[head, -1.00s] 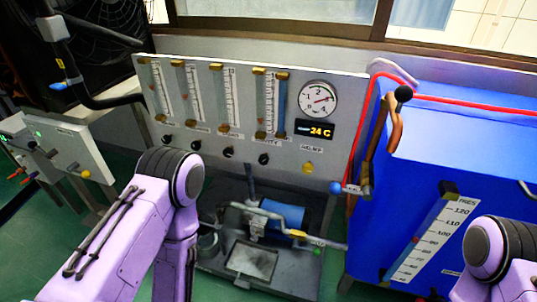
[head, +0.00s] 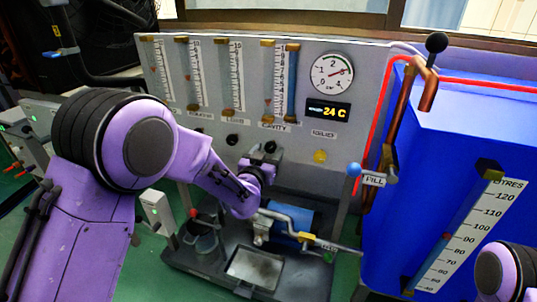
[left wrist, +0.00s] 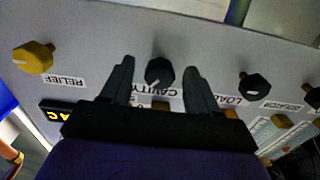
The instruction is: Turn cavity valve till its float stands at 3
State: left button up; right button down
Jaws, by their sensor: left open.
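The cavity valve is a black faceted knob (left wrist: 160,73) with a white pointer mark, above the upside-down CAVITY label in the left wrist view. My left gripper (head: 262,155) is open at the panel. In the left wrist view its two fingers stand on either side of the knob, with a gap visible on both sides. In the head view the gripper mostly hides this knob. The cavity flow tube (head: 275,80) rises above the CAVITY label (head: 273,126). A small red mark shows low beside its scale; its exact reading is too small to tell. My right gripper is out of view.
The black load knob (left wrist: 254,86) and yellow relief knob (left wrist: 34,57) flank the cavity knob. A pressure gauge (head: 332,73) and a 24 C display (head: 328,109) are at right. A blue tank (head: 460,130) with a fill lever stands further right. Pump equipment (head: 290,215) sits below.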

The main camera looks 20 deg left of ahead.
pick_arm(q)
jog(key=shift+w, duration=0.55)
jog(key=c, duration=1)
jog(key=shift+r+m+p, duration=0.1)
jog(key=shift+m+p, duration=0.6)
jog(key=shift+m, duration=0.2)
jog(key=shift+c, duration=0.2)
jog(key=shift+s, duration=0.1)
jog(key=shift+f, duration=0.2)
jog(key=o, duration=1)
jog(key=shift+a, duration=0.1)
jog(key=shift+o, duration=0.2)
